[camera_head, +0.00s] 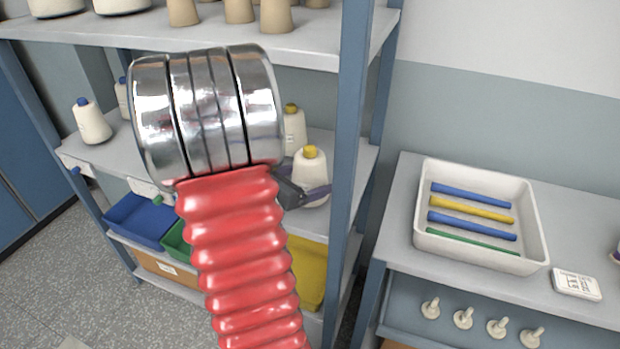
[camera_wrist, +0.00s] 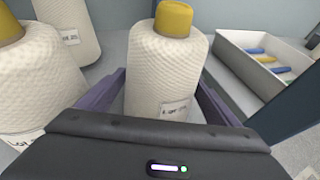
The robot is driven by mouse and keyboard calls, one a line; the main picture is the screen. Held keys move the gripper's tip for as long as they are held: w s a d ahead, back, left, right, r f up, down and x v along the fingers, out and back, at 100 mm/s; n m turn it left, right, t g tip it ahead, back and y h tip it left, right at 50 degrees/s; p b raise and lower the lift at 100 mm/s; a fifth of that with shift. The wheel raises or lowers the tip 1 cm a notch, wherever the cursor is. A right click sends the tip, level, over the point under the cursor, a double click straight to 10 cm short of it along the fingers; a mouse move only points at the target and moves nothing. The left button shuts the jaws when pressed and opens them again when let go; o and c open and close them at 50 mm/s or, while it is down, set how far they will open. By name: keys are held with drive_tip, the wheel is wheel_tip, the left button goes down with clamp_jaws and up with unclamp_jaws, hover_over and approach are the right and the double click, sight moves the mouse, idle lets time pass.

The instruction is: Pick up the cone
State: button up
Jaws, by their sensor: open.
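A white yarn cone with a yellow top (camera_head: 309,176) stands upright on the middle shelf, just right of my arm in the head view. In the wrist view the same cone (camera_wrist: 166,62) stands between the two purple fingers of my gripper (camera_wrist: 165,100). The fingers are spread on either side of it, and I see no clear contact. In the head view my gripper (camera_head: 308,196) is partly hidden by my arm. A white label is on the lower right of the cone. Its base is hidden in the wrist view by the gripper body.
Another yellow-topped cone (camera_head: 293,130) stands behind; a cone also stands close left in the wrist view (camera_wrist: 30,70). A blue shelf post (camera_head: 350,130) is close on the right. Blue-topped cones (camera_head: 90,122) stand left. A white tray (camera_head: 425,215) with coloured tubes sits on the right bench.

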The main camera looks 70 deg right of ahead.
idle(0.4)
drive_tip(key=c, duration=1.1)
